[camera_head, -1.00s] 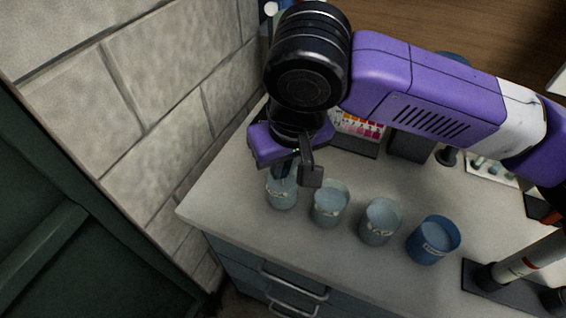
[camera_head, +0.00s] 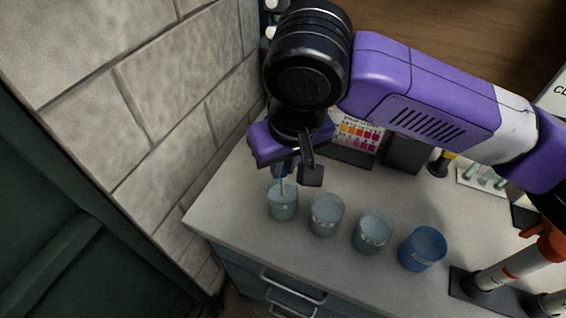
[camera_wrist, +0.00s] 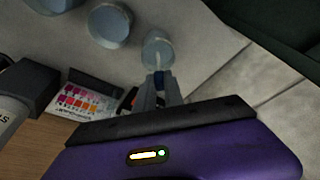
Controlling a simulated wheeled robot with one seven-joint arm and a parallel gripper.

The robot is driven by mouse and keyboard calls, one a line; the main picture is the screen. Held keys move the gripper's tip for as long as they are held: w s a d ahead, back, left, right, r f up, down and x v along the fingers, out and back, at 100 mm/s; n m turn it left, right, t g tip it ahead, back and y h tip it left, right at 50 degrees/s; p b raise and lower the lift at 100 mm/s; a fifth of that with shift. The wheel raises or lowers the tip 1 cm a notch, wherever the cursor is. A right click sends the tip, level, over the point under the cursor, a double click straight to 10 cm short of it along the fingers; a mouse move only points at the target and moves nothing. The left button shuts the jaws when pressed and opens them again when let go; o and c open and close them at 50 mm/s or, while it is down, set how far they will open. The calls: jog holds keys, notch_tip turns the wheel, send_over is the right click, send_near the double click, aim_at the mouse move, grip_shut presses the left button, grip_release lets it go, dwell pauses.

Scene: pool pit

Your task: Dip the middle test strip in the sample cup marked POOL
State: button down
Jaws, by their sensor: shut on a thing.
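My gripper (camera_head: 284,172) is shut on a thin pale test strip (camera_head: 283,188) with a blue upper end. The strip hangs down over the leftmost sample cup (camera_head: 283,208). Its lower end overlaps the cup's opening, and I cannot tell whether it touches the liquid. In the wrist view the strip (camera_wrist: 158,62) points from the gripper (camera_wrist: 160,90) into the mouth of that cup (camera_wrist: 152,37). The other cups are two grey-blue ones, second (camera_head: 326,216) and third (camera_head: 373,233), and a deeper blue one (camera_head: 422,250) at the right. Their labels are not readable now.
A colour chart (camera_head: 358,137) stands behind the cups beside a dark box (camera_head: 405,152). A white rack (camera_head: 484,178) is farther right. A block wall (camera_head: 170,95) runs along the left of the counter (camera_head: 225,205). The counter's front has drawer handles (camera_head: 292,286).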

jog(key=shift+r+p, duration=2.4)
jog(key=shift+r, duration=0.4)
